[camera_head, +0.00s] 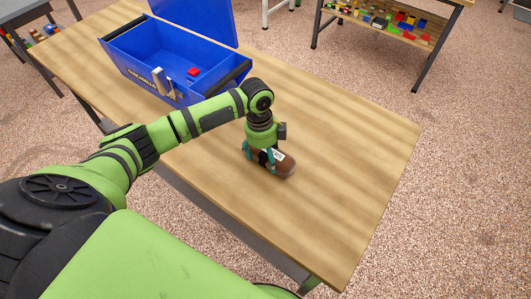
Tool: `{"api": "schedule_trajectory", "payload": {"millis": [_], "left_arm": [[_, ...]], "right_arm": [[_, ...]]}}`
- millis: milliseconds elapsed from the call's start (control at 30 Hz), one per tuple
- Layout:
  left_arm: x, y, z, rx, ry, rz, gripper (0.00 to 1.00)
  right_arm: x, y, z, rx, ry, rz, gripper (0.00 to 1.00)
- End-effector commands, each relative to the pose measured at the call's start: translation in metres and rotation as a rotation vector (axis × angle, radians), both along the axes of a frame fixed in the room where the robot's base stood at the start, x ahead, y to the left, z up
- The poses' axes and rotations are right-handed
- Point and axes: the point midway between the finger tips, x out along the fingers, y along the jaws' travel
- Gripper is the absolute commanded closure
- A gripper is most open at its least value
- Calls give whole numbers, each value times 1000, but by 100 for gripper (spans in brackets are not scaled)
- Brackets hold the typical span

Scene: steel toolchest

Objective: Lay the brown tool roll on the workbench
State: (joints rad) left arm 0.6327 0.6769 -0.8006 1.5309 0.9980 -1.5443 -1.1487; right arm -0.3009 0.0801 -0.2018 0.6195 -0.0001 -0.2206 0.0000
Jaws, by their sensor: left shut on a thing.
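The brown tool roll (284,167) is at the middle of the wooden workbench (340,175), below my left gripper (266,158). My left gripper points down and is shut on the roll, with its fingers around the roll's left part. A pale label shows on the roll's top. The roll looks to be at or very close to the bench top; I cannot tell whether it touches. My right gripper is not in view.
An open blue toolbox (185,92) with its lid up stands on the bench at the back left, with a small red item (194,71) inside. The bench is clear to the right of the roll. Another bench (395,25) with colourful parts stands behind.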

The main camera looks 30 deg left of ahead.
Motion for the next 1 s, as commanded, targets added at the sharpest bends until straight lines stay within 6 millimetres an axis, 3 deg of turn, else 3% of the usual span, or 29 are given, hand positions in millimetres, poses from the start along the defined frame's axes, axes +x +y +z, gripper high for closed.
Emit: {"api": "schedule_trajectory", "payload": {"millis": [233,267,300,767,1000], "left_arm": [[0,0,-2,-1,-1,1,64],[0,0,-3,0,0,1,10],[0,0,-2,0,0,1,0],[1,1,4,0,-3,0,0],[2,6,46,-1,-6,1,0]], "right_arm": [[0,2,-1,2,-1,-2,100],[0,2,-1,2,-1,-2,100],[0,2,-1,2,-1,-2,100],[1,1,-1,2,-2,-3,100],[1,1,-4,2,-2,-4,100]]}}
